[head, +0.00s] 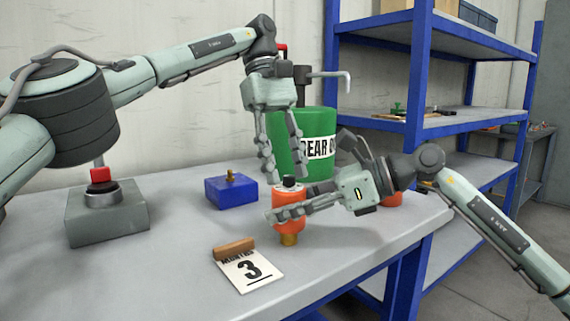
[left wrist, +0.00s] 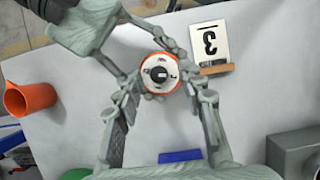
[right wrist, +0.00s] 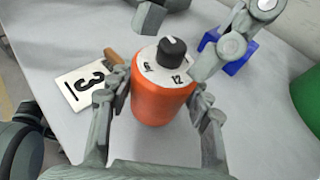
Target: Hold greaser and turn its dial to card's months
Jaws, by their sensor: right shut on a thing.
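The greaser (head: 288,198) is an orange cylinder with a brass lower end, upright over the table. Its white top, marked with 12 in the right wrist view, carries a black dial (right wrist: 171,49); its setting is hard to tell. My right gripper (head: 284,208) is shut around the greaser's body, from the right in the head view. My left gripper (head: 283,172) points down just above the dial, fingers apart and empty; the dial (left wrist: 158,73) shows between them in the left wrist view. The card (head: 247,270), reading months and a large 3, leans on a wooden holder (head: 234,249).
A blue block with a brass fitting (head: 231,189) and a grey block with a red-topped part (head: 105,213) stand left of the greaser. A green gear-oil drum (head: 310,150) stands behind. Blue shelving (head: 420,100) borders the right.

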